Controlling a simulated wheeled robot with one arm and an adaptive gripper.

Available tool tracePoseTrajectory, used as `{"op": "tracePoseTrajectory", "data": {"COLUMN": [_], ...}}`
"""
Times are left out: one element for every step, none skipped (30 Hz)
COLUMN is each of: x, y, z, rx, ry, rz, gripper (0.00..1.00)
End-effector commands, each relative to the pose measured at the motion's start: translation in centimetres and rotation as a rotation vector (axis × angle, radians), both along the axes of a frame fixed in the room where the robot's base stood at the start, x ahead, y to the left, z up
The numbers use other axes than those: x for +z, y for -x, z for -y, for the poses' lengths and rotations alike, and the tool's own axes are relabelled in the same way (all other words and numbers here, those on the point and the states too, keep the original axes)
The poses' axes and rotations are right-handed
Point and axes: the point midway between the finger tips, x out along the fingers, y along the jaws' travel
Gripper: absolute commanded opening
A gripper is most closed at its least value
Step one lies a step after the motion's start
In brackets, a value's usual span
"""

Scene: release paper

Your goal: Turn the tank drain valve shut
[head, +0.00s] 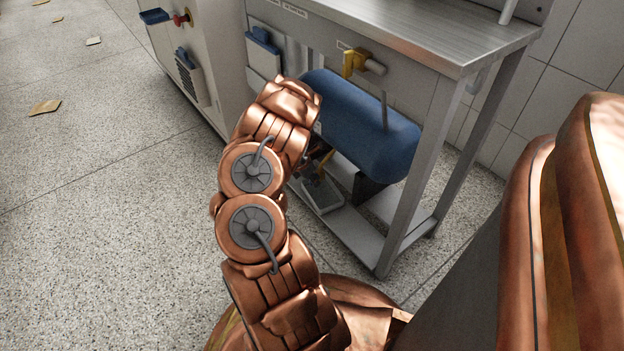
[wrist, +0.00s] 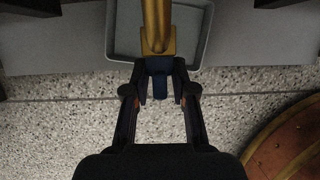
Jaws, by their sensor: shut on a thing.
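The blue tank (head: 365,125) lies on its side under the steel bench. Below it, a yellow brass-coloured part (head: 325,160) shows just past my arm in the head view. In the wrist view, the drain valve shows as a brass-coloured body (wrist: 158,25) with a blue handle (wrist: 160,67) at its near end. My gripper (wrist: 160,88) has its two dark fingers on either side of the blue handle and is shut on it. In the head view my arm hides most of the gripper and the handle.
A grey tray (head: 323,198) lies under the valve; it also shows in the wrist view (wrist: 199,46). The bench leg (head: 415,180) stands to the right. A yellow valve (head: 355,62) is on the bench's front panel. A cabinet (head: 200,50) stands left. The floor at left is mostly clear.

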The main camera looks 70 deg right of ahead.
Motion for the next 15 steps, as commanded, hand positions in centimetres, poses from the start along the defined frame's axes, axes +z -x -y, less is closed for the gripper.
{"op": "tracePoseTrajectory", "data": {"x": [-0.02, -0.02, -0.02, -0.02, -0.02, -0.02, -0.02, -0.01, -0.02, -0.03, -0.03, -0.03, -0.05, -0.07, -0.10], "y": [0.01, 0.02, 0.01, 0.01, 0.01, 0.01, 0.01, 0.01, 0.02, 0.02, 0.02, 0.02, 0.01, -0.01, -0.06], "z": [-0.04, -0.03, -0.02, -0.03, -0.03, -0.02, -0.02, -0.01, -0.01, 0.00, 0.02, 0.04, 0.03, 0.02, 0.01], "rx": [-0.001, 0.000, -0.001, 0.000, 0.000, -0.001, -0.001, -0.002, -0.001, -0.002, -0.002, -0.001, -0.002, -0.002, -0.002], "ry": [-0.001, -0.002, -0.002, -0.003, -0.003, -0.004, -0.004, -0.004, -0.006, -0.006, -0.007, -0.008, -0.010, -0.011, -0.015], "rz": [-0.002, -0.003, -0.004, -0.005, -0.005, -0.006, -0.007, -0.008, -0.010, -0.011, -0.013, -0.016, -0.017, -0.020, -0.023], "gripper": [0.00, 0.00, 0.00, 0.00, 0.00, 0.00, 0.00, 0.00, 0.00, 0.00, 0.00, 0.00, 0.00, 0.00, 0.00]}}
